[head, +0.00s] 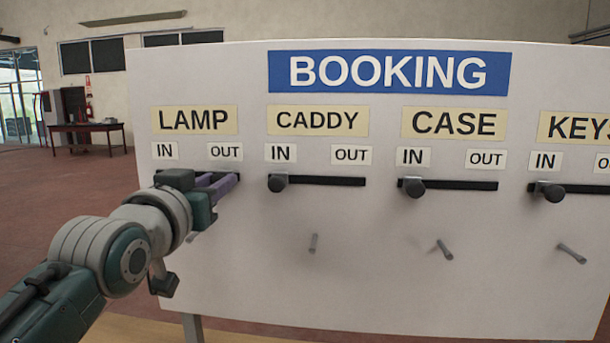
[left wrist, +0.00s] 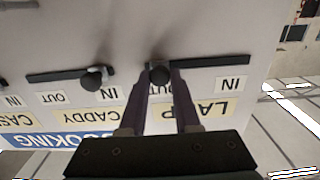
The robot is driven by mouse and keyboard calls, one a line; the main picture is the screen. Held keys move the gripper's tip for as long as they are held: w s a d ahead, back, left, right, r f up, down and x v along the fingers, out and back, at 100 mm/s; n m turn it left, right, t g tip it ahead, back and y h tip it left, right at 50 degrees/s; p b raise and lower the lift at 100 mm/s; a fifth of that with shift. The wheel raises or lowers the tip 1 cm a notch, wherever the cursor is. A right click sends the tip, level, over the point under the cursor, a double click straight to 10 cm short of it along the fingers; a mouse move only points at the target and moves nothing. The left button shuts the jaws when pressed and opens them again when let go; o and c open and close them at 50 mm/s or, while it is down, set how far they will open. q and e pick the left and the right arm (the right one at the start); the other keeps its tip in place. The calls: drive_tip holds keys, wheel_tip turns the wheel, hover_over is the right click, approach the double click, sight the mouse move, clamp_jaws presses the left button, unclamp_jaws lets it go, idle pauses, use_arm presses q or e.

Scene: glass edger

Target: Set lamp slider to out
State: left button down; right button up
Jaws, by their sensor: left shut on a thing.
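The LAMP slot (left wrist: 215,62) runs sideways in the white board below the IN and OUT labels. Its dark round slider knob (left wrist: 160,75) is at the OUT end of the slot, under the OUT label (head: 225,152). My left gripper (head: 228,183) reaches the board there, its purple fingers shut on the knob, one on each side. In the head view the gripper hides the knob and much of the slot. The left wrist view shows the board upside down. My right gripper is in neither view.
The CADDY knob (head: 278,183), CASE knob (head: 413,187) and KEYS knob (head: 551,192) stand at their IN ends. A dark red table (head: 88,128) stands far behind at the left.

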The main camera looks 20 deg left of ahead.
use_arm(q)
drive_tip(key=shift+w+d, duration=0.1)
drive_tip(key=shift+d, duration=0.3)
drive_tip(key=c, duration=0.6)
unclamp_jaws()
drive_tip(key=shift+a, duration=0.1)
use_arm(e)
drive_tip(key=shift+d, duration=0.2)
use_arm(q)
drive_tip(key=b+v, duration=0.2)
drive_tip(key=v, duration=0.8)
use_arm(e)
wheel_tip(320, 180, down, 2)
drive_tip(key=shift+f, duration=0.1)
